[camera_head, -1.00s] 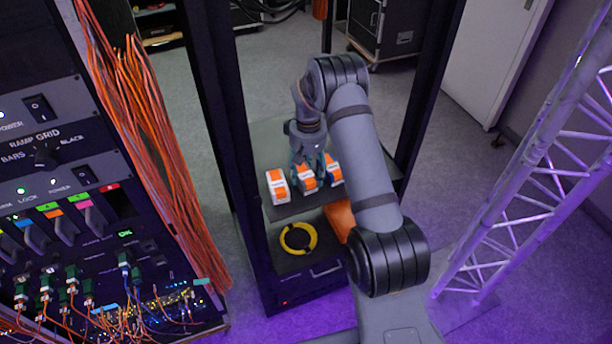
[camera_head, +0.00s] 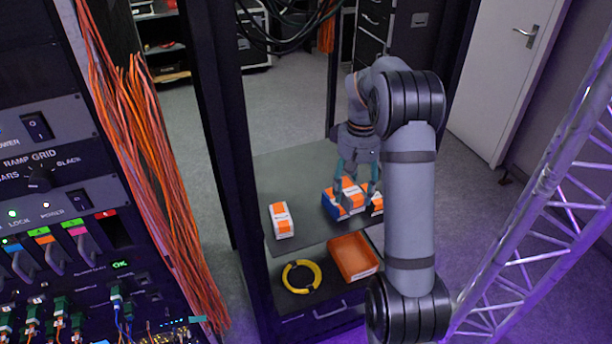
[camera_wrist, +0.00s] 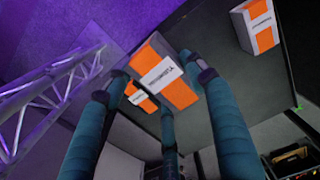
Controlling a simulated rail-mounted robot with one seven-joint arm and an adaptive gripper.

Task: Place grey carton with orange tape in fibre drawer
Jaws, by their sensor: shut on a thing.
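My gripper (camera_head: 357,185) is shut on a carton (camera_head: 341,204) with orange tape and a white label, over the right part of the dark shelf. Its side looks bluish in the head view, and the carton looks greyish in the wrist view (camera_wrist: 160,68). My fingers (camera_wrist: 165,82) are around it. I cannot tell whether it clears the shelf. Another orange-taped carton (camera_head: 377,204) is partly hidden by my arm, just right of it. A drawer front (camera_head: 318,316) with a handle is low in the rack; no fibre label is readable.
A white carton with orange tape (camera_head: 282,221) stands at the shelf's left. Dark rack posts (camera_head: 228,130), orange cables (camera_head: 150,160) and a truss (camera_head: 550,230) flank the area. The middle of the shelf is clear.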

